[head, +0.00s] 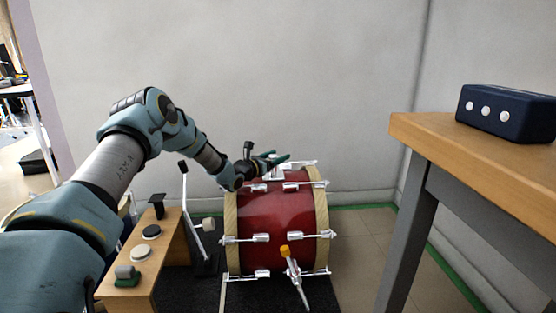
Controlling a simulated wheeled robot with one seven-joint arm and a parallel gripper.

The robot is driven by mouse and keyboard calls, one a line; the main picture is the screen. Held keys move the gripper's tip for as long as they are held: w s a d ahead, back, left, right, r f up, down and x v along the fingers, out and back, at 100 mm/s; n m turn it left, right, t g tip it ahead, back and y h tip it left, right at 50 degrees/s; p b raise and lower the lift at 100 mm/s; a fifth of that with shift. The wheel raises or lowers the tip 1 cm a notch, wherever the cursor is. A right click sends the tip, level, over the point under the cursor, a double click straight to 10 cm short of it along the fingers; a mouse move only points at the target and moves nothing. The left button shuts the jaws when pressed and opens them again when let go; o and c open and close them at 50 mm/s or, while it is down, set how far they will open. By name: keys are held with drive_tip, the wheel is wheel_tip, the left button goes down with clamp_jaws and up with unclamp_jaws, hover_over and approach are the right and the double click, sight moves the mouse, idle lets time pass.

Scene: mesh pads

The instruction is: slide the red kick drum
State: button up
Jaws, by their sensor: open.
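The red kick drum (276,218) lies on its side with wooden hoops and chrome lugs, on a dark mat (185,292) on the floor. My arm reaches over from the left. My gripper (280,159) is at the top of the drum, near its upper lugs and far hoop. Its fingers look apart, with nothing visible between them. I cannot tell whether it touches the drum. A silver leg with a yellow top (292,270) stands against the drum's front side. The drum's left head is mostly hidden.
A pedal with a beater (208,225) stands left of the drum. A small wooden bench (160,262) with knobs is beside it. A wooden table (480,160) bearing a dark blue box (508,113) stands at the right. Bare tiled floor (365,250) lies between drum and table; a grey wall is behind.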

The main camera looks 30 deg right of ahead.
drive_tip(key=shift+w+d, duration=0.1)
drive_tip(key=shift+d, duration=0.2)
drive_tip(key=shift+c, duration=0.4)
clamp_jaws()
idle(0.9)
